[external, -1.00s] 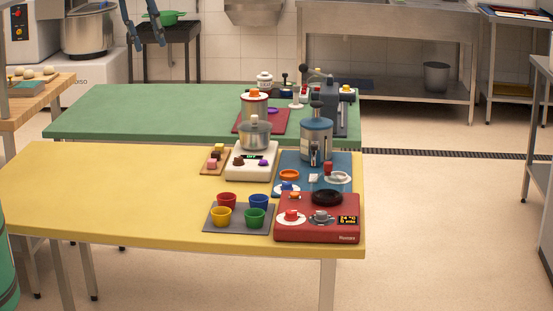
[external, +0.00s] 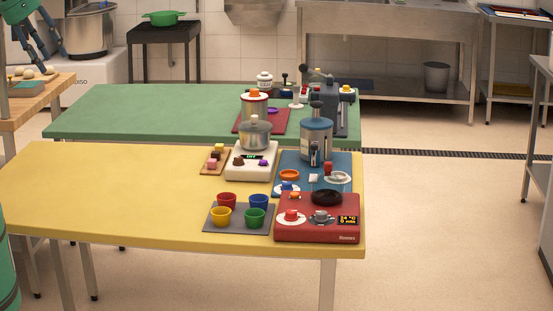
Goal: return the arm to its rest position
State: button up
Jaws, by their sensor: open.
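My gripper (external: 43,45) is at the upper left of the external view, raised well above the tables. Its dark fingers are spread apart and hold nothing. Most of my arm is outside the picture.
The yellow table (external: 110,195) bears a red hot plate (external: 317,231), a white scale (external: 240,174) with a pot, and several coloured cups at its right. A green table (external: 140,110) stands behind. A wooden table (external: 32,108) with dough balls is at left. The yellow table's left is bare.

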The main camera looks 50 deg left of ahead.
jog(key=shift+s+a+f+n, duration=0.1)
jog(key=shift+s+f+n, duration=0.15)
jog(key=shift+s, duration=0.25)
jog(key=shift+s+a+f+n, duration=0.15)
jog(key=shift+s+f, duration=0.1)
jog(key=shift+s, duration=0.2)
jog(key=shift+f, duration=0.1)
dwell(1.6)
notch_tip(320, 180, down, 12)
jog(key=b, duration=1.2)
dwell(1.0)
